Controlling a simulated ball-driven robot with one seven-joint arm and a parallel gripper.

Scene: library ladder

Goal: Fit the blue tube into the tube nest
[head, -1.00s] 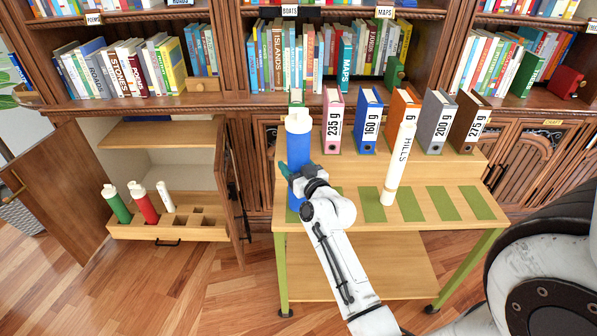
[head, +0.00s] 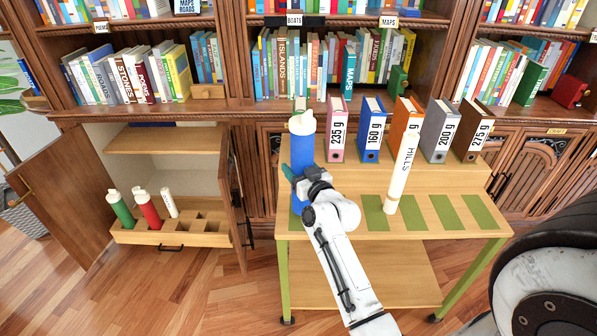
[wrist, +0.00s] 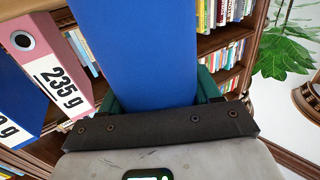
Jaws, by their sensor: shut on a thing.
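My gripper (head: 299,175) is shut on the blue tube (head: 301,150), which stands upright with a white cap at the left end of the table. The blue tube fills the middle of the wrist view (wrist: 140,50). Its lower end is partly hidden by my gripper, so I cannot tell whether it touches the table. The tube nest (head: 140,236) is a wooden rack with square cells in the open cabinet at left. A green tube (head: 120,209), a red tube (head: 147,210) and a thin white tube (head: 170,203) stand in its left part. The cells at its right look empty.
The table (head: 350,231) has green strips and a white tube marked HILLS (head: 402,172) standing on it. Several binders, one pink (head: 336,130), line its back step. The cabinet's open doors flank the nest. Wooden floor (head: 215,290) is clear between nest and table.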

